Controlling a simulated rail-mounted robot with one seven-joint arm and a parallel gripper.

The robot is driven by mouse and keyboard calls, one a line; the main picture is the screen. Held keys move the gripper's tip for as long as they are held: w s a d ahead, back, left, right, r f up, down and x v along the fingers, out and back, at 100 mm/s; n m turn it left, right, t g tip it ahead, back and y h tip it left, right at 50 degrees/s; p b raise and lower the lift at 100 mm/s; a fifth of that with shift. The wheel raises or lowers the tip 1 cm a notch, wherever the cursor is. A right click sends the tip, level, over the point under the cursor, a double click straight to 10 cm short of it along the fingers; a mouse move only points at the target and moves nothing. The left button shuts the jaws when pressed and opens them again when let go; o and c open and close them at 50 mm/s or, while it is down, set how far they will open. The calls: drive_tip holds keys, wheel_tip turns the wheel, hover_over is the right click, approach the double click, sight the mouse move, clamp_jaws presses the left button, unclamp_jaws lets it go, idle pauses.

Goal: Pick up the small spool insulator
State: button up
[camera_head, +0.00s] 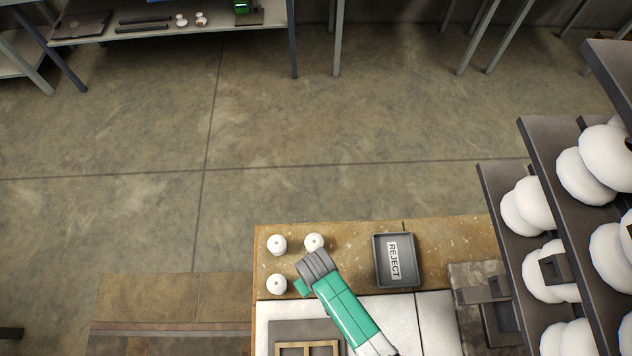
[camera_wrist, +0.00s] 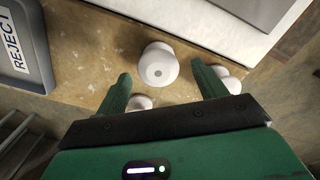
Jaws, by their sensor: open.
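White spool insulators stand on the brown worktop. In the head view I see one at the back left (camera_head: 277,245), one at the back right (camera_head: 314,242) and one at the front left (camera_head: 277,284). They look alike in size there. My gripper (camera_head: 316,265) is above the worktop beside them, its fingertips hidden. In the wrist view my gripper (camera_wrist: 163,88) is open and empty. A spool (camera_wrist: 158,64) stands upright ahead of the gap between the fingers, not touched.
A grey REJECT tray (camera_head: 380,277) stands right of the spools. A rack with large white insulators (camera_head: 534,203) stands at the right. The floor behind is clear up to a far shelf (camera_head: 150,28).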

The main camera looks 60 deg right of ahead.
drive_tip(key=f, duration=0.4)
drive_tip(key=shift+w+d+f+b, duration=0.1)
drive_tip(key=shift+d+f+b, duration=0.15)
drive_tip(key=shift+f+b, duration=0.15)
drive_tip(key=shift+r, duration=0.1)
drive_tip(key=c, duration=1)
wheel_tip(320, 180, up, 4)
drive_tip(key=shift+f+p, duration=0.1)
drive_tip(key=shift+p, duration=0.35)
drive_tip(key=s+a, duration=0.3)
drive_tip(key=a, duration=0.1)
drive_tip(key=s+a, duration=0.4)
drive_tip(key=s+a+r, duration=0.1)
drive_tip(key=s+a, duration=0.2)
drive_tip(key=shift+s+a+r, duration=0.1)
drive_tip(key=shift+s+a, duration=0.3)
